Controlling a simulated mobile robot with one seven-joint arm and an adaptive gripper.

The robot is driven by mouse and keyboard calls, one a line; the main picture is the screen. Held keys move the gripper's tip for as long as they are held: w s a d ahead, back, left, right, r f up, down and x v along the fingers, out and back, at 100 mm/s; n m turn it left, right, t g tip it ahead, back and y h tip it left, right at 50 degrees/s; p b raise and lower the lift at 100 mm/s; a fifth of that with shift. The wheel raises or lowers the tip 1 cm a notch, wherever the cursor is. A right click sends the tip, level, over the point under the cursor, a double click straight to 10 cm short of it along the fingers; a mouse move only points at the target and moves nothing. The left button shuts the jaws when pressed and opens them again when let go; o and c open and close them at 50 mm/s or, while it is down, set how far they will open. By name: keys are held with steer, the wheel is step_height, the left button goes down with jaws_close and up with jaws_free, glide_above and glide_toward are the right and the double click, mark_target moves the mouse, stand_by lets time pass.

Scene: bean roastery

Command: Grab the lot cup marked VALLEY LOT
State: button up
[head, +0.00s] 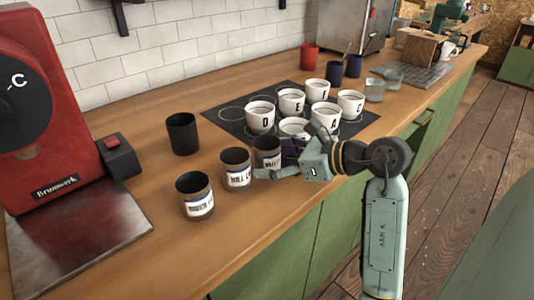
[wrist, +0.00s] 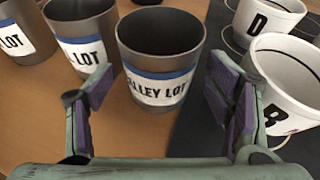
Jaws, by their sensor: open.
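The VALLEY LOT cup (wrist: 160,90) is a dark grey cup with a white label and blue band. It stands upright on the wooden counter, and most of its label reads in the wrist view. In the head view the cup (head: 266,151) is the rightmost of three labelled cups, partly hidden by my gripper. My gripper (wrist: 160,100) is open, one finger to each side of the cup in the picture, with visible gaps. It also shows in the head view (head: 268,170). I cannot tell how deep the cup sits between the fingers.
The HILL LOT cup (head: 236,170) and another labelled cup (head: 195,196) stand to the left. A black canister (head: 183,134) is behind. Several white lettered cups stand on a dark mat (head: 225,117) to the right; cup B (wrist: 289,85) is close to my right finger.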

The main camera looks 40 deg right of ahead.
steer(key=c, duration=1.3)
steer(key=shift+r, duration=0.15)
